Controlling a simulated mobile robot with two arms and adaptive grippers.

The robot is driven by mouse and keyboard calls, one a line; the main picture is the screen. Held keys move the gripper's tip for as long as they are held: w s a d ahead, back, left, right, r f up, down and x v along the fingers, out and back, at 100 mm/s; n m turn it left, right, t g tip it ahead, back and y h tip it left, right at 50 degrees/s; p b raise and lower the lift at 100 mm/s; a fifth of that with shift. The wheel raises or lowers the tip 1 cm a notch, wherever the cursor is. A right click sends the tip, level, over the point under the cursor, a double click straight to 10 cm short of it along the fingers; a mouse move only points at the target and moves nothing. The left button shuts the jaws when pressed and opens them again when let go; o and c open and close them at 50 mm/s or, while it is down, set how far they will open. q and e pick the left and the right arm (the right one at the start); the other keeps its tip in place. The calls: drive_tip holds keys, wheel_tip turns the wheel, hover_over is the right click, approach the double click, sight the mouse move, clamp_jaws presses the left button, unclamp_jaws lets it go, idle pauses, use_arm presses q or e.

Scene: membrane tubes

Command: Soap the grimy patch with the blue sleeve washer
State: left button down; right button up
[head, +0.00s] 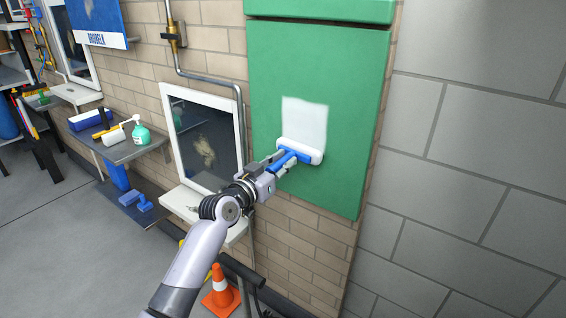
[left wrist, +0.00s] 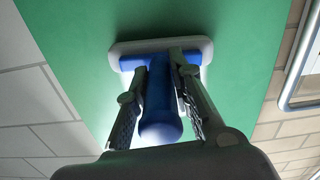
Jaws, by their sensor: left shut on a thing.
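The blue sleeve washer has a blue handle and a wide white sleeve head (head: 300,151). It lies against the green panel (head: 325,75) on the brick wall. My left gripper (head: 281,163) is shut on its handle; in the left wrist view the fingers (left wrist: 165,85) flank the blue handle (left wrist: 160,120), and the white head (left wrist: 115,50) meets or nearly meets the green surface. A whitish rectangular patch (head: 305,118) shows on the panel directly above the head. Any grime under it cannot be made out. My right gripper is out of view.
A white-framed window (head: 240,130) with a tan smudge is left of the panel, above a white sill (head: 215,218). A shelf (head: 125,150) holds a teal bottle (head: 140,132). An orange cone (head: 221,295) and a dark pipe (head: 240,268) are below.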

use_arm(q)
drive_tip(key=shift+f, duration=0.25)
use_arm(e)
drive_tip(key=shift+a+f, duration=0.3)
use_arm(q)
drive_tip(key=shift+s, duration=0.1)
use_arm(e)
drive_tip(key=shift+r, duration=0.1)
use_arm(q)
drive_tip(key=shift+s+a+r+p, duration=0.1)
drive_tip(key=shift+s+a+p, duration=0.15)
drive_tip(key=shift+p, duration=0.1)
drive_tip(key=p+v, duration=0.2)
drive_tip(key=v, duration=0.4)
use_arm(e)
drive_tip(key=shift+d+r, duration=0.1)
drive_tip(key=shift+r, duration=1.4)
